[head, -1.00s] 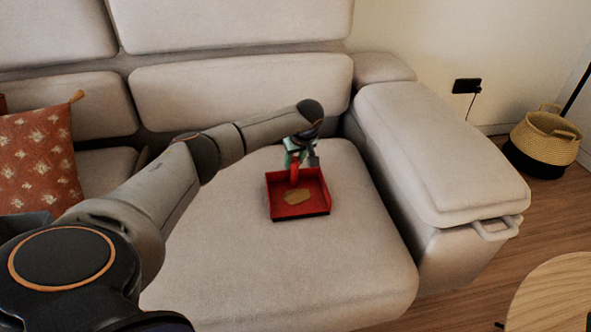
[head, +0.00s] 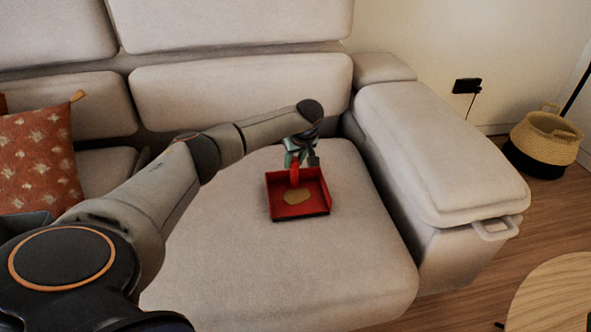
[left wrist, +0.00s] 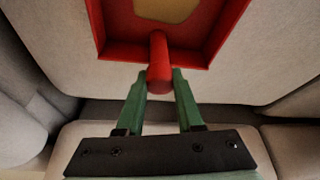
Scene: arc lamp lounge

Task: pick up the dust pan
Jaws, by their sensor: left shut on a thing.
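The red dust pan (head: 318,190) is over the right seat cushion of the sofa, its open tray facing up with a tan patch (head: 297,197) inside. It also shows at the top of the left wrist view (left wrist: 205,55), its handle pointing toward my gripper. My left gripper (head: 299,163) is at the handle, and in the left wrist view its green fingers (left wrist: 160,82) are shut on the round red handle. I cannot tell whether the pan touches the cushion. My right gripper is not in view.
The beige sofa seat (head: 290,270) is clear around the pan. A padded armrest (head: 440,150) rises on the right. A patterned red pillow (head: 40,160) lies at the left. A woven basket (head: 543,140) and a round wooden table (head: 555,295) stand to the right.

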